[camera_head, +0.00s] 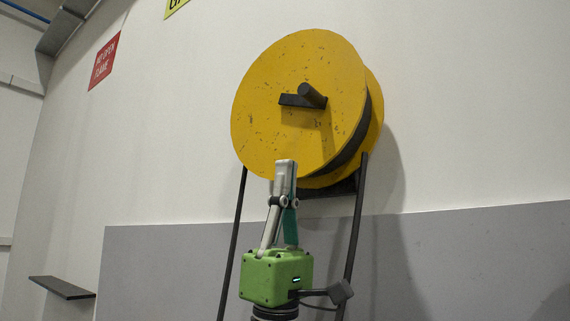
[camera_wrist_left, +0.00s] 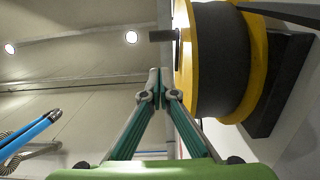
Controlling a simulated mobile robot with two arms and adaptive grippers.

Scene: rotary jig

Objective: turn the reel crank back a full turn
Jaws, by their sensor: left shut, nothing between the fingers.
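The yellow reel (camera_head: 285,125) is mounted on the wall in the head view, with a dark band between its two flanges. Its crank is a short dark arm with a round dark handle (camera_head: 312,95) that sticks out from the front face. My left gripper (camera_head: 285,164) points up below the reel, its shut fingertips overlapping the reel's lower edge in the picture. The fingers are empty and apart from the handle. In the left wrist view the shut fingertips (camera_wrist_left: 154,74) are left of the reel (camera_wrist_left: 222,60), and the dark handle (camera_wrist_left: 162,36) shows above them. My right gripper is not in view.
Dark straps or legs (camera_head: 355,235) run down from both sides of the reel. A dark shelf (camera_head: 62,288) juts from the wall at the lower left. A blue tube (camera_wrist_left: 30,137) shows at left in the left wrist view. The space left of the reel looks clear.

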